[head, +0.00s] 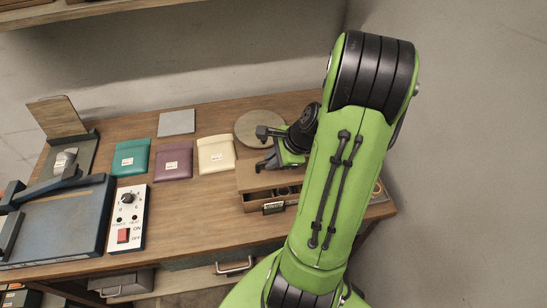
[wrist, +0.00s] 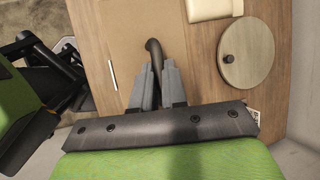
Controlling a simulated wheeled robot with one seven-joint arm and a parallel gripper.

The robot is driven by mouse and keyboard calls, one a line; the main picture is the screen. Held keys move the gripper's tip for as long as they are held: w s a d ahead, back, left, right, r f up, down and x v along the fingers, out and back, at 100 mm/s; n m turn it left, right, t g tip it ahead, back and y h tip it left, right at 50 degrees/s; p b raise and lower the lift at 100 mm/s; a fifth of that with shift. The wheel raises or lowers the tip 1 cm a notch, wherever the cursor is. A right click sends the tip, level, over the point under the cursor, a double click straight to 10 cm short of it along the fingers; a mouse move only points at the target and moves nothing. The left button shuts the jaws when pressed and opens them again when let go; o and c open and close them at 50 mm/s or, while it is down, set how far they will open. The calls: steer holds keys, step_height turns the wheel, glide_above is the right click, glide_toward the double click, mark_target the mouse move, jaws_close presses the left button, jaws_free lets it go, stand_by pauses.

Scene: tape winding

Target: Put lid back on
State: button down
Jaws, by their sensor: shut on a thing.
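My gripper (head: 264,150) is over the wooden box (head: 248,205) at the right of the table. In the wrist view my gripper's fingers (wrist: 157,82) are closed around a dark curved handle (wrist: 153,48). A plain brown panel (wrist: 120,25) lies under the handle; I cannot tell whether it is joined to it. A round, flat wooden disc (head: 258,122), possibly a lid, lies flat behind my gripper. My arm hides the right part of the box.
Green (head: 130,157), purple (head: 174,159) and cream (head: 216,154) pouches lie left of the box. A grey square plate (head: 177,122) lies behind them. A control box (head: 127,218) and a blue machine (head: 65,225) take up the left. The table's front middle (head: 190,210) is clear.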

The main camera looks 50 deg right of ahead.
steer(key=shift+f+b, duration=3.3)
steer(key=shift+f, duration=0.5)
steer(key=shift+r+p, duration=0.1)
steer(key=shift+p, duration=0.25)
steer(key=c, duration=1.1)
jaws_free()
steer(key=p, duration=0.4)
glide_toward(278, 172)
steer(key=v, duration=0.2)
steer(key=shift+s+r, duration=0.1)
steer(key=shift+r, duration=0.25)
